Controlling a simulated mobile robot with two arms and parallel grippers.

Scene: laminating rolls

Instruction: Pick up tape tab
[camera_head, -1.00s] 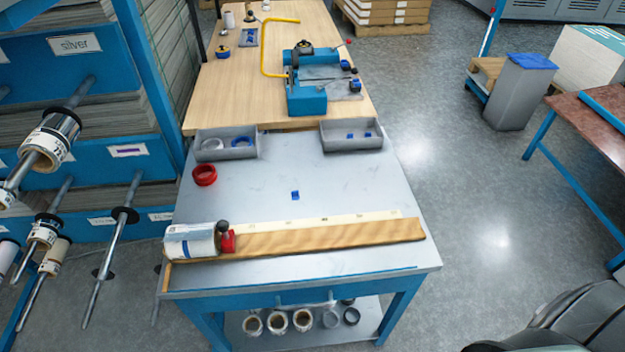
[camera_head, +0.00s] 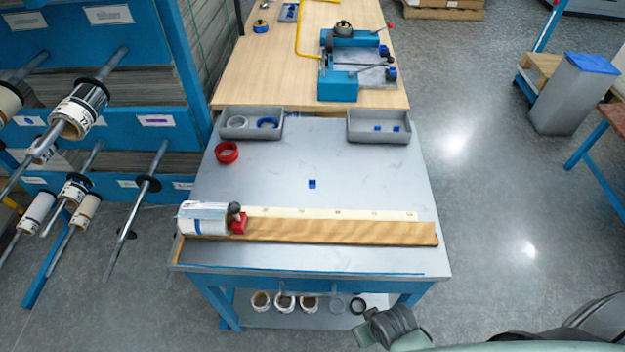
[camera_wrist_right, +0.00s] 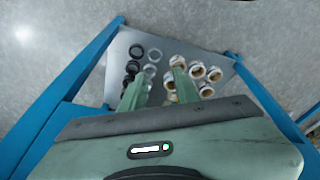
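A small blue tape tab (camera_head: 312,184) lies alone on the bare middle of the grey metal table (camera_head: 370,180) in the head view. More small blue tabs (camera_head: 378,128) lie in the grey tray (camera_head: 379,139) at the table's back right. My right gripper (camera_wrist_right: 158,72) is open in the right wrist view, its two green fingers apart with nothing held between them. It points down toward the lower shelf, and no tab shows in that view. Part of my right arm shows at the bottom right of the head view. My left gripper is not in view.
A wooden board with a ruler strip (camera_head: 340,232) lies along the table's front, with a roll (camera_head: 203,218) and a red-based tool (camera_head: 238,222) at its left end. A red ring (camera_head: 227,152) lies at left. Several rolls and rings stand on the lower shelf (camera_wrist_right: 190,50).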

